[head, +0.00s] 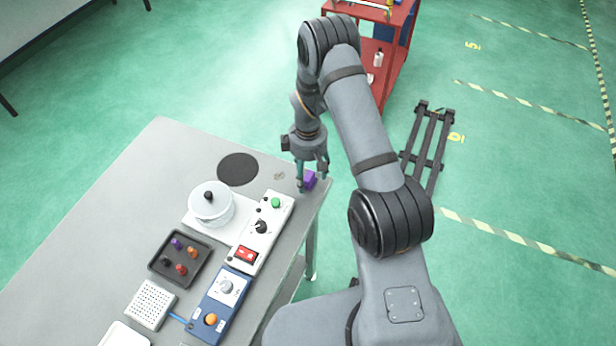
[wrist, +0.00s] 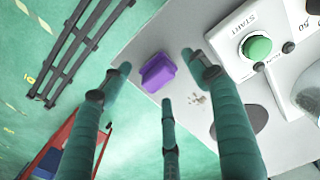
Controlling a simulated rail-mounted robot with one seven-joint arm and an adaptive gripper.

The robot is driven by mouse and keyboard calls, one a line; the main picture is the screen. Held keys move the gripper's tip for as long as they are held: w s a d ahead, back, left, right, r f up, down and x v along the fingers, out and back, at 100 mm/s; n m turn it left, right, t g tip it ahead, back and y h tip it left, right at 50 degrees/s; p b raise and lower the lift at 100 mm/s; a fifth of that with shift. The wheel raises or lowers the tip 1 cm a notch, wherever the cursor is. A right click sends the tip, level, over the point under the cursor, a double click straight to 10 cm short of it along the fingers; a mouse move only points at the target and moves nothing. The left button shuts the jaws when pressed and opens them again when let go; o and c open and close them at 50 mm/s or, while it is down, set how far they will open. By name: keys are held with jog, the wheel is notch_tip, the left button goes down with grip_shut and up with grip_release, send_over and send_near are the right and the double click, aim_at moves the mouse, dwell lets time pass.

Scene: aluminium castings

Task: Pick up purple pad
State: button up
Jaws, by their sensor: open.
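The purple pad (head: 309,180) lies near the far right corner of the grey table (head: 120,190). In the wrist view the purple pad (wrist: 158,71) sits close to the table edge and shows whole. My gripper (head: 312,182) is above that corner, with its fingers pointing down around the pad's place. In the wrist view my gripper (wrist: 157,75) has three teal fingers spread apart, with nothing between them touching. The pad lies between the two outer fingertips, ahead of the middle finger. I cannot tell the exact height of the fingers above it.
A white control panel with a green button (wrist: 257,46) stands beside the pad. A black disc (head: 238,169), a white pot (head: 211,204) and a dark tray (head: 155,268) are on the table. A red cart (head: 397,50) and a black rack (head: 428,145) are on the floor beyond.

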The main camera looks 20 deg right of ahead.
jog(key=shift+w+d+f, duration=0.1)
jog(key=shift+d+f, duration=0.05)
jog(key=shift+f, duration=1.05)
jog(key=c, duration=0.3)
jog(key=c, duration=0.7)
jog(key=shift+c, duration=0.6)
jog(key=shift+r, duration=0.1)
